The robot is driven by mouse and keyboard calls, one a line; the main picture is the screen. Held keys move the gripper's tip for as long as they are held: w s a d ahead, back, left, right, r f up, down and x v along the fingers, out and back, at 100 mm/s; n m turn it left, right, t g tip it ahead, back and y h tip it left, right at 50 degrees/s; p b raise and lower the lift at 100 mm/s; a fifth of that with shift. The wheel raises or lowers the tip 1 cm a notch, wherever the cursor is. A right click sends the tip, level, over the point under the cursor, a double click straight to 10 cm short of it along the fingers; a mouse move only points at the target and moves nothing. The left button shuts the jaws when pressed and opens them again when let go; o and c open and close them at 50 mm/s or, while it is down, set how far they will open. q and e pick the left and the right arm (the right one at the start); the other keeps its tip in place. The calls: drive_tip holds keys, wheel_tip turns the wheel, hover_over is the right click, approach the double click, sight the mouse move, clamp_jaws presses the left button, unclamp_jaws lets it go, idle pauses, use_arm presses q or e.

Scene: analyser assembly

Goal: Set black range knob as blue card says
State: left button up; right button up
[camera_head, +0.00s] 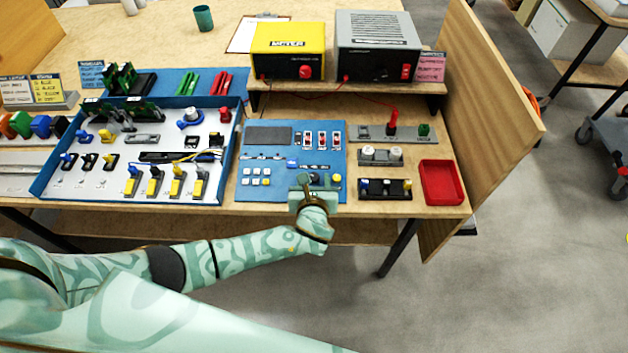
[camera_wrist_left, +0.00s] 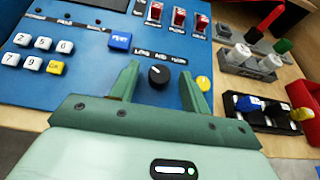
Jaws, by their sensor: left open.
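The black range knob (camera_wrist_left: 159,75) is on the blue panel (camera_wrist_left: 80,65) under the printed words LOW, MID and HIGH in the left wrist view. A small white mark shows on its face; I cannot tell exactly which word it points to. My left gripper (camera_wrist_left: 158,82) is open, with one finger on each side of the knob; I cannot tell whether they touch it. In the head view my left gripper (camera_head: 313,182) is over the panel's front and mostly covers the knob. The blue card (camera_head: 91,74) stands at the table's back left; its text is too small to read.
White keys (camera_wrist_left: 40,52), a blue button (camera_wrist_left: 120,41), a yellow button (camera_wrist_left: 204,83) and red switches (camera_wrist_left: 179,20) surround the knob. A blue-rimmed tray (camera_head: 236,150) of parts is left of the panel. A red bin (camera_head: 441,183) and small fixtures are to the right.

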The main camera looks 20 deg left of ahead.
use_arm(q)
drive_tip(key=c, duration=1)
